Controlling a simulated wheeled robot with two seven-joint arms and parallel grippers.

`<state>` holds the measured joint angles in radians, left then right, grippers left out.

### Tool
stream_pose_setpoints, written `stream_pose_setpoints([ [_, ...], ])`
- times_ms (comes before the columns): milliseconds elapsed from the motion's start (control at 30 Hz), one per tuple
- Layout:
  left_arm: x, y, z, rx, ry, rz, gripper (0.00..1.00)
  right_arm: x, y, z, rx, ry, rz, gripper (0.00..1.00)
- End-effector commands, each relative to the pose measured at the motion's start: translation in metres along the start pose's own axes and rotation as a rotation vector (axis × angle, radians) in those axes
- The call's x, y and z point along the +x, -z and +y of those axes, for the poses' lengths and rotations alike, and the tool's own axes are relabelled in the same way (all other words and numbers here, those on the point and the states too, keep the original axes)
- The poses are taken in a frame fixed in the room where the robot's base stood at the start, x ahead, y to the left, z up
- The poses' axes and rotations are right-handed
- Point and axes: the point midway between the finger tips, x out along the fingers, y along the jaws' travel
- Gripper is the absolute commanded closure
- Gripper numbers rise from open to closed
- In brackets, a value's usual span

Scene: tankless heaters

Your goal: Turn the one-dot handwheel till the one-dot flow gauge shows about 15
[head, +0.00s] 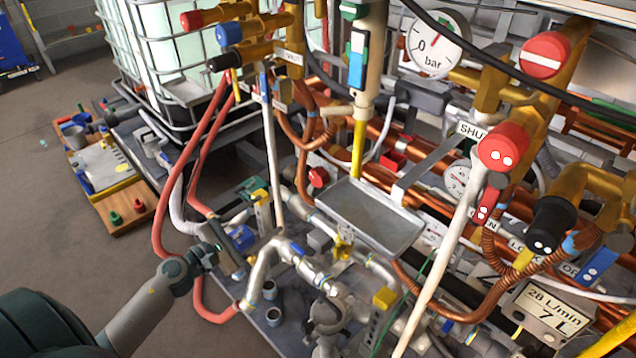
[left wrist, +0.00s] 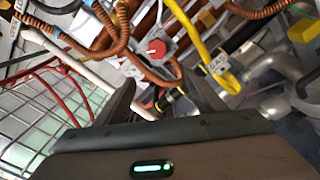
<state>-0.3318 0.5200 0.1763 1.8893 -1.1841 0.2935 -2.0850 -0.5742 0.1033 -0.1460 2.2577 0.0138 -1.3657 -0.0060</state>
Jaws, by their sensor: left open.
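I cannot make out any wheel or gauge marked with one dot. A red knob (head: 503,147) and a black knob (head: 551,225) on the right each show two white dots. A small red handwheel (head: 319,177) sits among the pipes near the middle; its marking is too small to read. A red knob (left wrist: 155,48) shows beyond the fingers in the left wrist view; I cannot tell whether it is the same one. My left gripper (head: 228,258) is open and empty, low at the left by the red hoses. My right gripper is not in view.
A bar gauge (head: 437,42) and a smaller gauge (head: 457,180) sit at the right. A grey tray (head: 368,214) stands among dense pipes. Red hoses (head: 184,170) hang beside my left gripper. A yellow pipe (left wrist: 207,45) passes near its fingers. Open floor (head: 45,215) lies at the left.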

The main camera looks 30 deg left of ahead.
Motion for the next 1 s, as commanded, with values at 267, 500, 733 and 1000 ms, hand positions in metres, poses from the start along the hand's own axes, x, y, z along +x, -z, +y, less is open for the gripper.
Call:
stream_pose_setpoints([
  [267, 0.001, -0.017, 0.005, 0.167, 0.015, -0.038, 0.37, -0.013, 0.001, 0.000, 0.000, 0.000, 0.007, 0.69],
  [500, 0.001, -0.017, 0.005, 0.162, 0.014, -0.037, 0.37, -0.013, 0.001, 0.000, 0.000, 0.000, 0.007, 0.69],
  [733, 0.008, -0.017, 0.005, 0.160, 0.014, -0.037, 0.37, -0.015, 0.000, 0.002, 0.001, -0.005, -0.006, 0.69],
  [1000, 0.037, -0.019, 0.006, 0.160, 0.012, -0.037, 0.37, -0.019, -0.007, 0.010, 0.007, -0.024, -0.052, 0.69],
])
